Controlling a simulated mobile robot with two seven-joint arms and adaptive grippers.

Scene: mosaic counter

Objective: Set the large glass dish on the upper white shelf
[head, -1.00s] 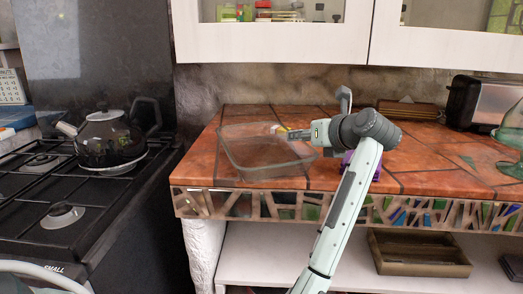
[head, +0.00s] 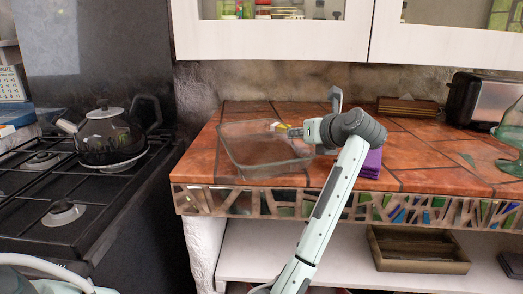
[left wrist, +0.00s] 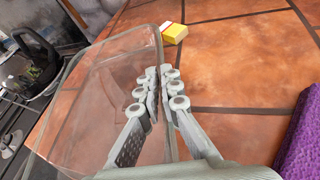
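The large glass dish (head: 262,160), clear and rectangular, stands on the tiled counter at its left front corner. It also shows in the left wrist view (left wrist: 100,85). My left gripper (head: 288,132) is at the dish's right side, with its fingers (left wrist: 160,74) close together on either side of the right wall, shut on it. The dish looks level and empty. A white shelf (head: 245,250) runs beneath the counter; whether another lies below it is not visible. My right gripper is not in view.
A yellow box (left wrist: 174,32) lies just beyond the dish, and a purple stack (head: 371,164) is right of my gripper. A brown tray (head: 418,266) occupies the shelf's right part; its left part looks clear. A stove with a kettle (head: 108,134) stands left.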

